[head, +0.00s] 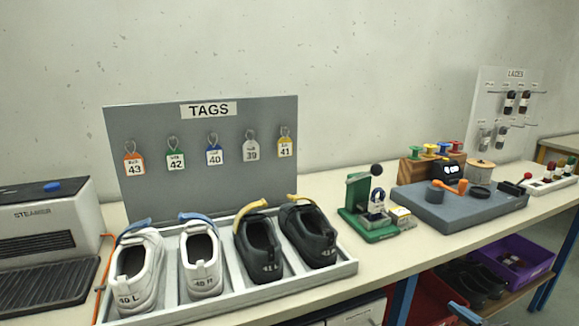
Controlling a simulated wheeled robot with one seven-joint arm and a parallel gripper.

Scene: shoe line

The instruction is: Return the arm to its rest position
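My arm and gripper do not show in the head view, so I cannot see the gripper's state. No held object shows either. A long pale workbench (331,183) runs along the wall. A grey tray (347,271) on it holds two white shoes (137,270) with blue pull tabs, marked 40, and two black shoes (309,240) with yellow tabs, marked 41.
A tags board (208,186) with several coloured tags stands behind the tray. A steamer (40,225) is at left. A green press (367,211) and a grey fixture block (462,206) stand to the right. A laces board (512,108) is farther back. A purple bin (535,253) sits below.

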